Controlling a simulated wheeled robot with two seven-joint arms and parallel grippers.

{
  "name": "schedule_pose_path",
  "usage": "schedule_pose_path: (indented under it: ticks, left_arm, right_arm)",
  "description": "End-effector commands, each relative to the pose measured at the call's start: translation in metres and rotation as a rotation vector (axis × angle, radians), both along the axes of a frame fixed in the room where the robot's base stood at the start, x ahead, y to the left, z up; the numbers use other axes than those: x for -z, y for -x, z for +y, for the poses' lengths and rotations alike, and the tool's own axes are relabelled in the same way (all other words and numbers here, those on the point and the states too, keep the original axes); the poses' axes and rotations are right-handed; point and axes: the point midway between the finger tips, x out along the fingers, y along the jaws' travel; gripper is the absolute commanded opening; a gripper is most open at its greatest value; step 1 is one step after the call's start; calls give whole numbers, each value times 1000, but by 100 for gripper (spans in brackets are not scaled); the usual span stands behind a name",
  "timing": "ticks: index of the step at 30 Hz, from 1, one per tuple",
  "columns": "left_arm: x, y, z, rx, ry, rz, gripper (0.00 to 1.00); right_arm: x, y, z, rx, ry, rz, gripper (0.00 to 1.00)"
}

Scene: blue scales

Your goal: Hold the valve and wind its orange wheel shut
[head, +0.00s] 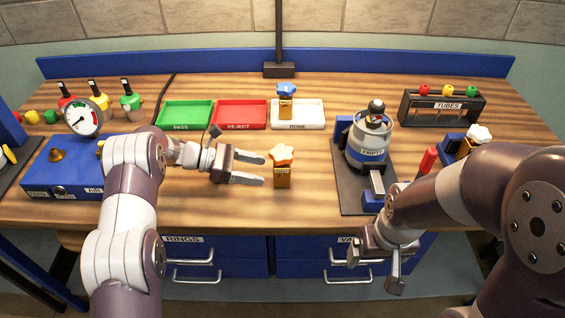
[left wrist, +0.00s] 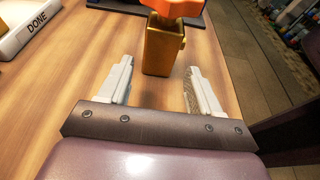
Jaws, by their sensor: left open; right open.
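The valve with a brass body (head: 281,177) and an orange wheel (head: 281,155) on top stands upright on the wooden table. My left gripper (head: 263,168) is open, just left of the valve, with its fingers pointing at the brass body. In the left wrist view the valve body (left wrist: 163,50) stands just beyond and between the two open fingertips (left wrist: 158,68), and the orange wheel (left wrist: 176,7) is cut off by the top edge. My right gripper (head: 373,266) is open and empty in front of the table's front edge, to the right.
A valve with a blue wheel (head: 287,101) stands at the white DONE tray (head: 313,116). Green PASS (head: 185,115) and red REJECT (head: 240,115) trays lie left of it. An EMPTY canister (head: 367,150) stands right. A white-wheeled valve (head: 470,140) is farther right. A blue gauge box (head: 62,172) is left.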

Motion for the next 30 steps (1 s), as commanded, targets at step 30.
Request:
schedule_pose_path:
  ticks: [30]
  left_arm:
    - [19,0,-62,-3,0,2,34]
  right_arm:
    - [17,-3,-1,-4,2,-8,88]
